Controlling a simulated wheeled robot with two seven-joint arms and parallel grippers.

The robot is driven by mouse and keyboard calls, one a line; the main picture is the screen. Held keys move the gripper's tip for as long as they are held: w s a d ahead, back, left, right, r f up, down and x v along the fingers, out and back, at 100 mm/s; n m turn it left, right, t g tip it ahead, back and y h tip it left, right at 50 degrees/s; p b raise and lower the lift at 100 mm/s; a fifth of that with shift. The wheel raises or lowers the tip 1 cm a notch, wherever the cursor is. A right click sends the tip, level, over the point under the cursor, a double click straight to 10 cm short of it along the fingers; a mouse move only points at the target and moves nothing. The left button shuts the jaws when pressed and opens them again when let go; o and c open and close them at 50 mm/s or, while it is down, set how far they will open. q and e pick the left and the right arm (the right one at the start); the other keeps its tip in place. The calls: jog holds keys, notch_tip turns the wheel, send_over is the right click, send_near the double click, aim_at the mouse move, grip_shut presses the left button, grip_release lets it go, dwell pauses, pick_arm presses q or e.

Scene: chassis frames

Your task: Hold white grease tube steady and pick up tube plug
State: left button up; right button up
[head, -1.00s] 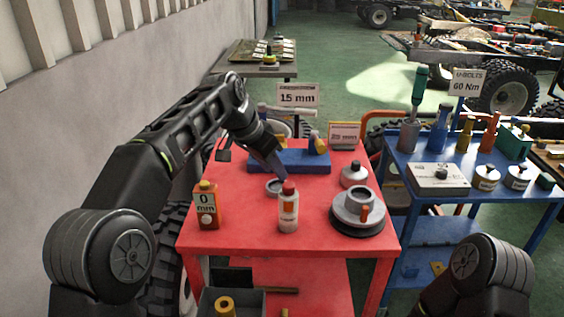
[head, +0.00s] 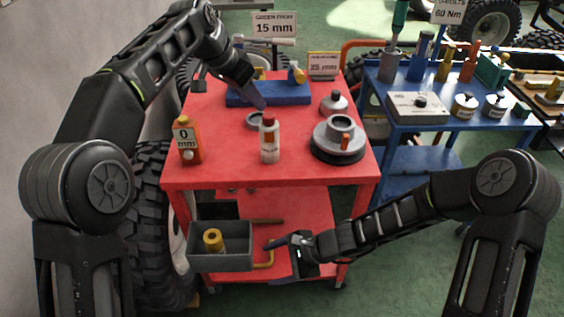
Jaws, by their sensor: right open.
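The white grease tube (head: 269,146) stands upright on the red cart top, with a red cap-like piece (head: 268,119) on its upper end. I cannot tell whether this red piece is the tube plug. My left gripper (head: 259,103) reaches down from the upper left, just behind the tube's top. Whether its fingers touch the tube or are open is not clear. My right gripper (head: 270,262) is low in front of the cart's lower shelf, open and pointing left, close to the grey bin's right side.
The grey bin (head: 219,262) holds a yellow ring-like part (head: 213,241). A blue cart (head: 425,118) stands at right.

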aim_at(276, 145)
jog(key=w+a+r+m+t+y, duration=0.1)
jog(key=w+r+m+t+y, duration=0.35)
jog(key=w+r, duration=0.8)
jog(key=w+d+r+m+t, duration=0.1)
jog(key=w+r+m+t, duration=0.1)
jog(key=w+m, duration=0.1)
jog(key=w+d+r+m+t+h, duration=0.1)
jog(key=w+d+r+m+t, duration=0.1)
jog(key=w+m, duration=0.1)
jog(key=w+d+r+m+t+h, duration=0.1)
jog(key=w+r+m+t, duration=0.1)
jog(key=w+m+t, duration=0.1)
jog(key=shift+w+d, duration=0.2)
jog(key=shift+w, duration=0.6)
jog(key=shift+a+t, duration=0.2)
jog(key=shift+t, duration=0.05)
jog(key=shift+f, duration=0.1)
jog(key=shift+w, duration=0.15)
jog(key=shift+x, duration=3.85)
jog(key=shift+a, duration=0.1)
jog(key=shift+c, duration=0.3)
